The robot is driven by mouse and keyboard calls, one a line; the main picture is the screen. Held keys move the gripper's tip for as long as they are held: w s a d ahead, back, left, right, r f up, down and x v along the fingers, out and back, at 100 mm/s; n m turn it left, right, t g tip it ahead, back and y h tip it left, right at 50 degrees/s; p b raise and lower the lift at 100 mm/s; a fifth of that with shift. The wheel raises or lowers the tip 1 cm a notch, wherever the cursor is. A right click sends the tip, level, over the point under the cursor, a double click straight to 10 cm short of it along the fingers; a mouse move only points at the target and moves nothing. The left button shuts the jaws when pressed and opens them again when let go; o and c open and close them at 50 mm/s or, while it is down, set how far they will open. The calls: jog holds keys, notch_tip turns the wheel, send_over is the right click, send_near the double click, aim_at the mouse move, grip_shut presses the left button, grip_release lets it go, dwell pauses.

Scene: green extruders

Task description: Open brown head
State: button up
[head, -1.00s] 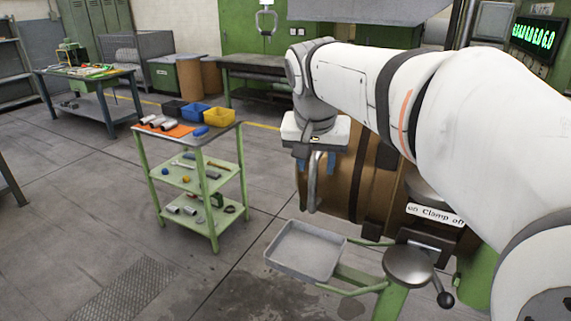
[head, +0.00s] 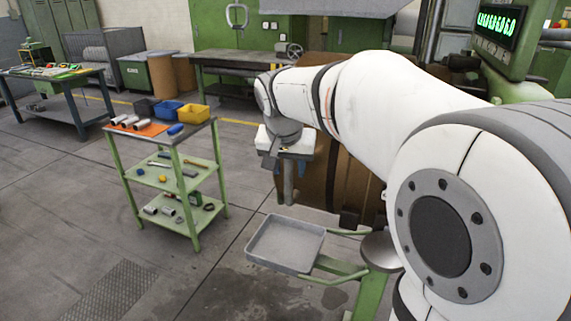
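The brown head (head: 330,182) is a large brown cylindrical part at centre right, partly hidden behind my arm. A grey upright bar, its handle (head: 288,190), stands at its left front. My gripper (head: 287,167) is at the top of this handle, pointing down from the white wrist. Its fingers seem spread to either side of the bar, with the bar between them. Whether they touch it is too small to tell. My white arm covers the upper and right part of the head.
A grey tray (head: 284,243) on a green stand is just below the handle. A green tool cart (head: 169,180) with bins and parts stands to the left. A workbench (head: 240,62) is behind. A green digital display (head: 497,20) is at upper right. Floor between cart and tray is clear.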

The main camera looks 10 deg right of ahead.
jog(key=shift+c, duration=0.4)
grip_shut()
